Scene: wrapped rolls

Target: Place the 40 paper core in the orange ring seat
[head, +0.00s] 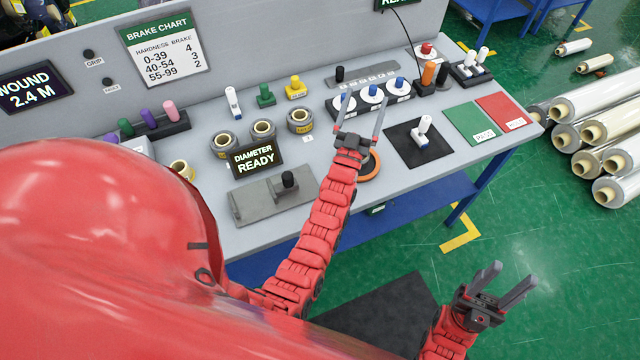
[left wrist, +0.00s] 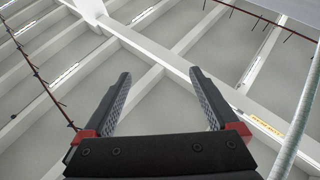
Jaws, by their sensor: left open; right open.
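Several short grey rolls with tan paper cores stand on the bench in the head view: a left one (head: 225,141), a middle one (head: 262,132) and a right one (head: 300,121). Another tan core (head: 181,170) is partly hidden by my red body. I cannot read which is marked 40. The orange ring seat (head: 377,167) is partly hidden behind my left arm. My left gripper (head: 364,102) is open and empty, above the bench near the ring. The left wrist view shows its spread fingers (left wrist: 160,78) against the ceiling. My right gripper (head: 514,274) is open and empty, off the bench's front.
A "DIAMETER READY" display (head: 257,158) stands before the rolls, with a grey plate with a black knob (head: 262,203) in front. A black pad with a white handle (head: 400,152) and green (head: 468,121) and red (head: 502,110) mats lie right. Large wrapped rolls (head: 610,105) lie on the floor.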

